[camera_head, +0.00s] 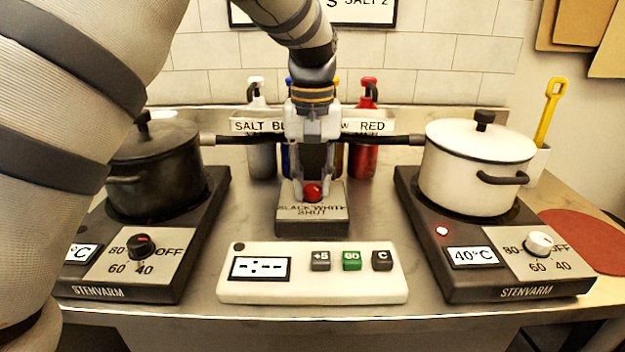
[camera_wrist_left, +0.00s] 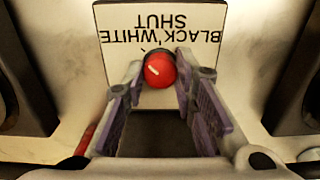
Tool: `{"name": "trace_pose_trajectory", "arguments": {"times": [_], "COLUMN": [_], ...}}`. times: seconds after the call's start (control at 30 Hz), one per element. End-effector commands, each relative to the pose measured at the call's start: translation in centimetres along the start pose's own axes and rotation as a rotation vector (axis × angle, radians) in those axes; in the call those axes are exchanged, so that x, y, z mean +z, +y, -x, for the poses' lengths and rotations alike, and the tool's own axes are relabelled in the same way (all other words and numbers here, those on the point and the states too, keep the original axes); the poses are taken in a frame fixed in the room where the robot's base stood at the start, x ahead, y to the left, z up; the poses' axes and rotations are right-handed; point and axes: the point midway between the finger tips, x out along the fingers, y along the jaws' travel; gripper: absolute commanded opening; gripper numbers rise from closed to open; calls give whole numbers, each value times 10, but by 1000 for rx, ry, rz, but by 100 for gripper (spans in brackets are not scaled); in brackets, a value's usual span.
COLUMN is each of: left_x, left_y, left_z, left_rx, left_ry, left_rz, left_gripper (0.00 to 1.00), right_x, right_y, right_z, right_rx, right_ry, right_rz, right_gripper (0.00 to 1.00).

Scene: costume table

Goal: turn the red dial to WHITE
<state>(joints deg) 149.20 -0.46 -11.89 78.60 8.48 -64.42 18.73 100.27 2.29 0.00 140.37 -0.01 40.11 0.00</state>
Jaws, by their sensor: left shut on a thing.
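The red dial (camera_head: 312,191) sits on a small box with a light plate (camera_head: 338,190) marked BLACK, WHITE and SHUT, in the middle of the table. My left gripper (camera_head: 313,180) comes down from above and is shut on the dial. In the left wrist view the red dial (camera_wrist_left: 159,70) lies between the fingertips, above the plate's lower edge. A short pale mark on it slants from upper left to lower right. The lettering is upside down there, with WHITE to the left and BLACK to the right. In the head view my fingers partly hide the dial.
A black pot (camera_head: 155,155) and a white pot (camera_head: 470,165) stand on hotplates to either side. A white panel with buttons (camera_head: 312,287) lies in front. Several pump bottles, including a red one (camera_head: 364,150), stand behind.

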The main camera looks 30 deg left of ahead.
Motion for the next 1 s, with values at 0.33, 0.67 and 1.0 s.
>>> {"name": "trace_pose_trajectory", "arguments": {"times": [0.33,0.67,1.0], "left_x": [0,-1,0], "left_y": [0,0,0], "left_z": [0,60,118], "left_rx": [0,2,0], "left_ry": [1,7,1], "left_rz": [-1,-2,0], "left_gripper": [46,46,46], "right_x": [0,0,0], "right_y": [0,0,0], "right_z": [0,0,0], "right_rx": [0,0,0], "right_ry": [0,0,0], "right_rz": [0,0,0], "right_gripper": [40,40,40]}}
